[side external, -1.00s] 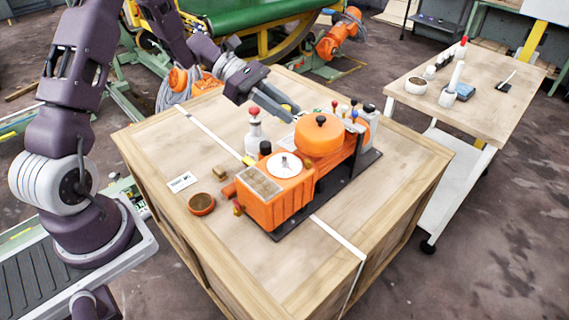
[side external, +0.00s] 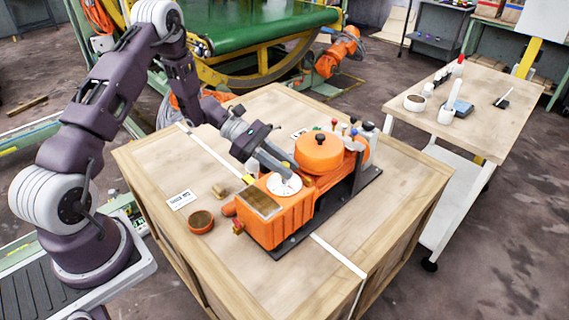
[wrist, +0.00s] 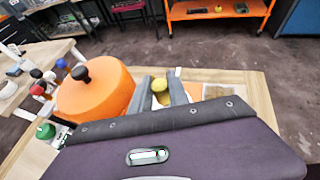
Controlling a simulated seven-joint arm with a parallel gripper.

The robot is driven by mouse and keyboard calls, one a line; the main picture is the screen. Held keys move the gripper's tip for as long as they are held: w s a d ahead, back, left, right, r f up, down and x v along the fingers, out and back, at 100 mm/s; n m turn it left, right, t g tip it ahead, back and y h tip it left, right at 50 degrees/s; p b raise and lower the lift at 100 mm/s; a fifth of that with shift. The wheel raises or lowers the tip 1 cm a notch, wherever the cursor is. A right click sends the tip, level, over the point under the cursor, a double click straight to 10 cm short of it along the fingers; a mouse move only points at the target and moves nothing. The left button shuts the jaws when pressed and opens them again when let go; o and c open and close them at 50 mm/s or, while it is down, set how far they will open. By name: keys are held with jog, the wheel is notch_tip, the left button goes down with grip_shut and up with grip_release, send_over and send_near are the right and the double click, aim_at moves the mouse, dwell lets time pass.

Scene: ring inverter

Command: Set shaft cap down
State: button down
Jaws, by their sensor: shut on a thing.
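My gripper (side external: 291,179) is low over the orange machine (side external: 280,226), with its fingertips at the white disc (side external: 278,191) on its top. In the wrist view the grey fingers (wrist: 160,93) are around a small yellow rounded piece (wrist: 160,86), which looks like the shaft cap. The gripper is shut on it. Its lower end is hidden behind the wrist housing, so I cannot tell whether it touches the disc.
The round orange cover (side external: 318,157) with a black knob stands close beside my gripper. It also shows in the wrist view (wrist: 97,97). Several bottles stand behind it. A small bowl (side external: 201,222) sits left of the machine. The crate's front top (side external: 310,275) is clear.

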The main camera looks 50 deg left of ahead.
jog(key=shift+f, duration=0.3)
jog(key=c, duration=1.3)
grip_release()
jog(key=shift+o, duration=0.2)
